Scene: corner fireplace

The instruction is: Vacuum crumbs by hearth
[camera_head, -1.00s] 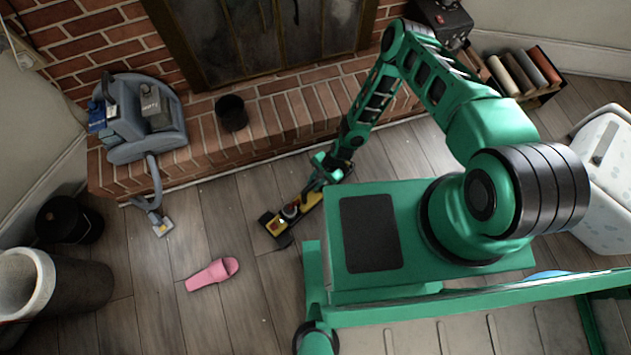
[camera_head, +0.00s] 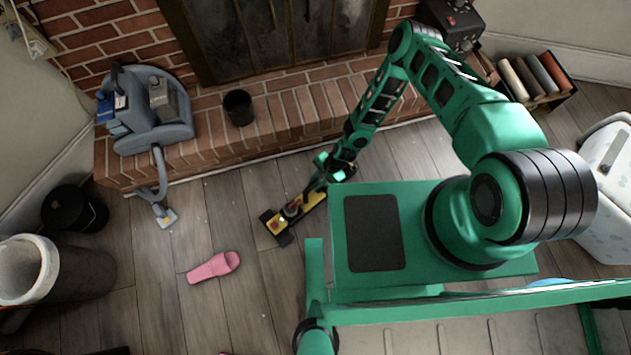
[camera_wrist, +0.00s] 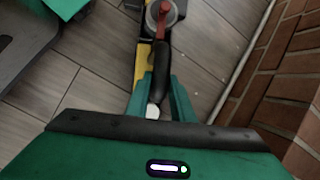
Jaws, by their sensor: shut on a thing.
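A yellow-and-black handheld vacuum (camera_head: 275,222) is low over or on the wooden floor in front of the brick hearth (camera_head: 205,150). My gripper (camera_head: 320,183) is shut on its dark handle. In the wrist view my green gripper fingers (camera_wrist: 160,98) stand either side of the black vacuum handle (camera_wrist: 157,78), with a yellow body, a grey round part and a red piece beyond. I cannot tell whether the vacuum's head touches the floor. A few tiny pale specks, possibly crumbs (camera_wrist: 192,72), show on the planks between the vacuum and the hearth's edge.
A blue-grey canister vacuum (camera_head: 150,110) sits on the hearth, its hose and nozzle (camera_head: 165,215) reaching the floor. A black cup (camera_head: 238,107) stands on the hearth. Black bucket (camera_head: 75,210) and grey bin (camera_head: 50,270) stand left.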

